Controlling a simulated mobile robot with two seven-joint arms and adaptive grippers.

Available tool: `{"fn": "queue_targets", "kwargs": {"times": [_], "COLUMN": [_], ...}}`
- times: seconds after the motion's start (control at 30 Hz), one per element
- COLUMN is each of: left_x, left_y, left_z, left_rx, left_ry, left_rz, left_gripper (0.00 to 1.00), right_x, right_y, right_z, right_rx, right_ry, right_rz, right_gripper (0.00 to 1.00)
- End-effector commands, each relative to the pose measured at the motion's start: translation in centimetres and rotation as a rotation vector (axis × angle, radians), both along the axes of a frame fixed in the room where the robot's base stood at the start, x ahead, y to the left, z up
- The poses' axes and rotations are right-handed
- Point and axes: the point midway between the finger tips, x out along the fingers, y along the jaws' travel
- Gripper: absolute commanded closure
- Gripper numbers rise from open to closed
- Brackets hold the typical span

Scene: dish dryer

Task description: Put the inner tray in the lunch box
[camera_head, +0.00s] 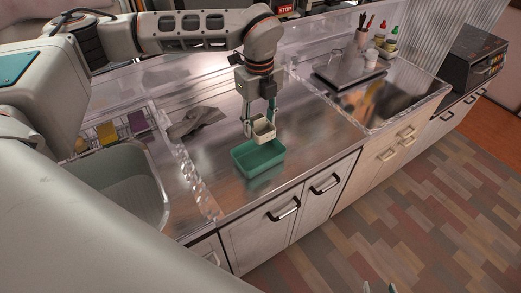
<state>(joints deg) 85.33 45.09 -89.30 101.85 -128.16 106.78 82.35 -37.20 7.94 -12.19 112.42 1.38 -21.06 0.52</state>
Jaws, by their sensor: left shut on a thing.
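My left gripper (261,124) points straight down over the steel counter and is shut on the small cream inner tray (264,131). The teal green lunch box (258,160) sits open on the counter near its front edge. The inner tray is above the back part of the lunch box in the picture; I cannot tell the exact gap between them. Two small tips of my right gripper (379,287) show at the bottom edge, apart and with nothing seen between them, over the floor. The rest of it is out of view.
A grey cloth (195,121) lies on the counter left of the gripper. A sink (125,183) with sponges behind it is at the left. Another sink (382,103), a grey board (349,69) and bottles are at the right. The counter right of the lunch box is clear.

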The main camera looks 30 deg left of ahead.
Motion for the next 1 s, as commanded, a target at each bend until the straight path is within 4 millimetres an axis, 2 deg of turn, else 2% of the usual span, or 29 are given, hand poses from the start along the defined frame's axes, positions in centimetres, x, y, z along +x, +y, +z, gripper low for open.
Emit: {"fn": "queue_targets", "kwargs": {"times": [0.1,0.3,0.57,0.8,1.0], "left_x": [-0.1,-0.1,0.0,0.0,0.0], "left_y": [0.0,0.0,0.0,-0.1,-0.1], "left_z": [-3.0,-6.3,-8.0,-11.2,-11.4], "left_rx": [0.0,0.0,0.001,0.0,-0.001], "left_ry": [0.004,0.002,0.001,0.001,-0.001], "left_rz": [0.0,0.001,0.0,0.001,0.0], "left_gripper": [0.74,0.74,0.74,0.74,0.74], "right_x": [0.0,0.0,0.0,0.0,0.0], "right_y": [0.0,0.0,0.0,0.0,0.0], "right_z": [0.2,0.4,0.5,0.6,0.6], "right_rx": [0.0,0.0,0.0,0.0,0.0], "right_ry": [0.0,0.0,0.0,-0.001,-0.001], "right_rz": [0.0,0.0,0.0,0.0,0.001], "right_gripper": [0.6,0.6,0.6,0.6,0.6]}}
